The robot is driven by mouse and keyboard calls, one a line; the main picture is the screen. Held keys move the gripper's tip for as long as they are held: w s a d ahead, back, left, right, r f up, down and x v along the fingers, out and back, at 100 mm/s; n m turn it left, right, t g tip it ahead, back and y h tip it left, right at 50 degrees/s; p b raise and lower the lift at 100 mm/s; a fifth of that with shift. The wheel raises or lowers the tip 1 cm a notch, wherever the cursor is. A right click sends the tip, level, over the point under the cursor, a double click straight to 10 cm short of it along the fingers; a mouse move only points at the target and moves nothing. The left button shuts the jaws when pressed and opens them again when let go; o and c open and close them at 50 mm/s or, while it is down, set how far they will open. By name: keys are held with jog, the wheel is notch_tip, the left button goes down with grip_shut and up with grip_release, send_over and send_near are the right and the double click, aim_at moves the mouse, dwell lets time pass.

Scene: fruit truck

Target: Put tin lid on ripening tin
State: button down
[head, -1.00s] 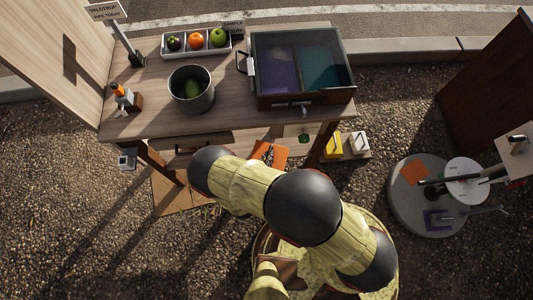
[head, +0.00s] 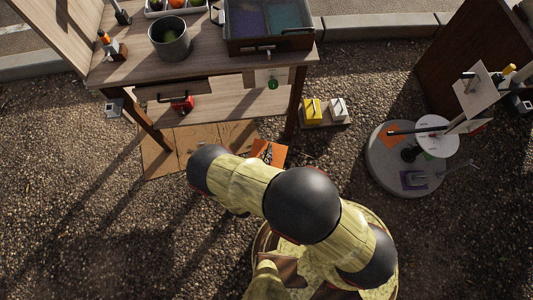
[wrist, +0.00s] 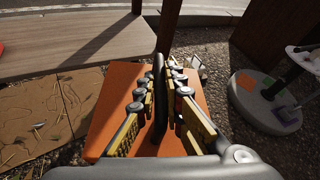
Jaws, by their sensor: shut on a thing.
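The ripening tin (head: 171,38) is a grey metal bucket standing open on the wooden table, with a green fruit inside. The tin lid (wrist: 118,82) looks like a flat orange square plate with a dark upright handle. My gripper (wrist: 164,75) is shut on that dark handle in the wrist view, and the orange plate spreads out below the fingers. In the head view my gripper (head: 265,151) and the orange plate are low in front of the table, well apart from the tin. My arm hides part of this area.
The wooden table (head: 130,72) has a lower shelf (head: 225,103). A framed box (head: 268,42) with purple and teal parts sits right of the tin. A fruit tray stands behind. A round grey stand (head: 385,170) is at right.

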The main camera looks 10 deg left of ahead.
jog(key=shift+d+r, duration=0.25)
jog(key=shift+r, duration=0.25)
jog(key=shift+w+d+r, duration=0.15)
jog(key=shift+w, duration=0.1)
jog(key=w+d+r, duration=0.7)
jog(key=r, duration=0.7)
jog(key=w+d+r, duration=0.7)
jog(key=d+r, duration=0.1)
jog(key=r, duration=0.6)
jog(key=w+d+r, duration=0.8)
jog(key=r, duration=0.6)
jog(key=shift+d+r+m+h, duration=0.2)
jog(key=shift+m+h, duration=0.1)
jog(key=shift+h, duration=0.1)
jog(key=shift+f, duration=0.1)
